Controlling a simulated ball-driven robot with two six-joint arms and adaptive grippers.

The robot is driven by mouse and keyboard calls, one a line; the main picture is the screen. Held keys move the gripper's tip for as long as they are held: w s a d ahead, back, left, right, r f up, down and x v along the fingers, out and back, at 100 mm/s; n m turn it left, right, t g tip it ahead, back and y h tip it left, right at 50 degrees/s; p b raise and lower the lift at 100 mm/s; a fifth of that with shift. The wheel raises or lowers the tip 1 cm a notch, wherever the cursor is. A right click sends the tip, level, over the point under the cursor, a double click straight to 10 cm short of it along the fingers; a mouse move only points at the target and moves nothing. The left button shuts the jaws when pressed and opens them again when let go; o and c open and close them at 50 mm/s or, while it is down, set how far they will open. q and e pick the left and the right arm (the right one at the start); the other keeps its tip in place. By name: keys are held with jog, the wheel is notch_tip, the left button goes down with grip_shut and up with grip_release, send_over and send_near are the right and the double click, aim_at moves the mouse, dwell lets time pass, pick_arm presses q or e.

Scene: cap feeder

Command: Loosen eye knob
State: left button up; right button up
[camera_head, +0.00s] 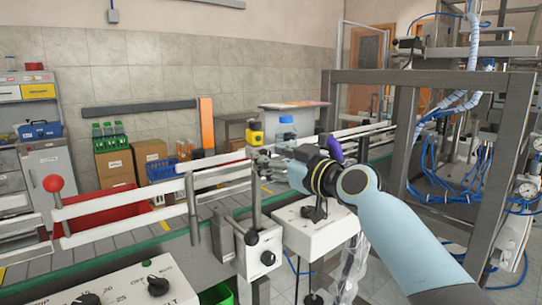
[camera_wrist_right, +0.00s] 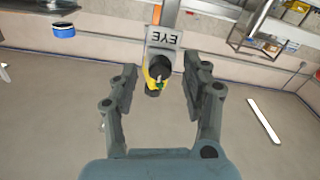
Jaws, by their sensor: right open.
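In the right wrist view, a grey plate marked EYE (camera_wrist_right: 163,38) shows upside down on a bracket. A dark round eye knob (camera_wrist_right: 159,67) sits just below the lettering, with a small yellow and green part (camera_wrist_right: 150,79) over its lower left side. My right gripper (camera_wrist_right: 160,76) is open, its two fingers on either side of the knob in the picture with gaps on both sides. I cannot tell how far the knob is in depth. In the head view, my right gripper (camera_head: 264,160) is at the rail, just below a yellow device (camera_head: 255,133). My left gripper is out of view.
White guide rails (camera_head: 120,208) run along the conveyor. A red ball-topped lever (camera_head: 53,184) stands at the left. White control boxes (camera_head: 317,228) are below my right arm. A dark frame (camera_head: 403,130) with blue hoses rises at the right.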

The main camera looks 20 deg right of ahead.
jog(key=shift+w+a, duration=0.1)
jog(key=shift+w, duration=0.15)
grip_shut()
